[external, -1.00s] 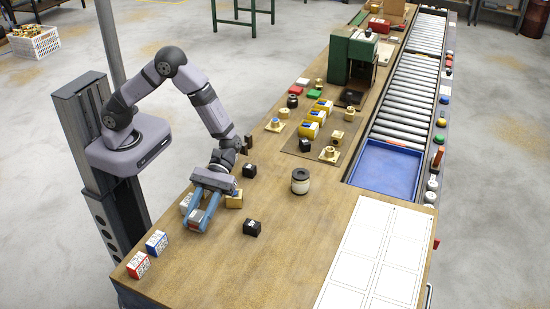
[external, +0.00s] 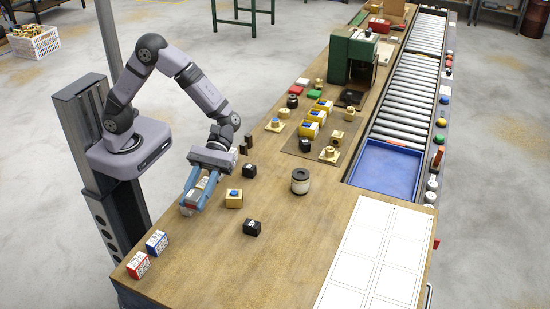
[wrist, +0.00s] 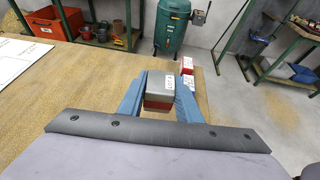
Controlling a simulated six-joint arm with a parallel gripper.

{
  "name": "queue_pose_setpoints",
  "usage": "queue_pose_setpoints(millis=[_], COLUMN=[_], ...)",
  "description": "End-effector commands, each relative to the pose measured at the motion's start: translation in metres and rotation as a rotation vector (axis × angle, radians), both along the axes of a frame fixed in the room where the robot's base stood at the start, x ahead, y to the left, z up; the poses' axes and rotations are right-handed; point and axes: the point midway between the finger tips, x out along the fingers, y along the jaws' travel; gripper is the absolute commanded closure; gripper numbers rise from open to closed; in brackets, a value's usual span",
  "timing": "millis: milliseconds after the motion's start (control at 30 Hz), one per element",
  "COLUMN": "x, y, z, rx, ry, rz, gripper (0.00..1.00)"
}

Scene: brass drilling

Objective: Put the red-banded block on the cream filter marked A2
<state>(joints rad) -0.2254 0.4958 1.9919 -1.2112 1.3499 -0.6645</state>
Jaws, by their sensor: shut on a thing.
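My gripper (external: 192,202) is shut on the red-banded block, at the left edge of the wooden table. In the wrist view the block (wrist: 158,96) has a pale grey top and a red band, and sits between the blue fingers. In the external view the fingers mostly cover it, and I cannot tell its height above the table. I cannot read any A2 mark.
Black blocks (external: 252,228) (external: 249,171) stand nearby. Red (external: 138,266) and blue (external: 157,243) labelled boxes stand at the near left edge. White sheets (external: 375,255) lie at right.

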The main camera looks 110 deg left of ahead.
Motion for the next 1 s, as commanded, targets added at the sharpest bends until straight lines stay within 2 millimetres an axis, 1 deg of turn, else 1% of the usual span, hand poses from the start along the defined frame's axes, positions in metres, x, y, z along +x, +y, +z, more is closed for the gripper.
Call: queue_pose_setpoints(millis=[167, 267, 300, 367, 500, 567, 600, 667, 700, 800, 867, 933, 1000], x=[0.009, 0.019, 0.026, 0.039, 0.076, 0.093, 0.104, 0.12, 0.131, 0.157, 0.171, 0.183, 0.19], y=[0.024, 0.048, 0.061, 0.082, 0.131, 0.151, 0.164, 0.181, 0.192, 0.215, 0.23, 0.245, 0.255], z=[-0.016, -0.025, -0.028, -0.026, -0.009, 0.0, 0.009, 0.022, 0.032, 0.058, 0.069, 0.078, 0.081], rx=[-0.002, -0.001, -0.001, 0.0, 0.0, 0.0, 0.001, 0.0, 0.002, -0.001, -0.001, -0.001, -0.004], ry=[-0.004, -0.007, -0.008, -0.013, -0.013, -0.013, -0.013, -0.014, -0.014, -0.014, -0.013, -0.01, -0.007], rz=[0.06, 0.116, 0.144, 0.19, 0.305, 0.367, 0.413, 0.487, 0.539, 0.673, 0.764, 0.859, 0.935], gripper=[1.0, 1.0, 1.0, 1.0, 1.0, 1.0, 1.0, 1.0, 1.0, 1.0, 1.0, 1.0, 1.0])
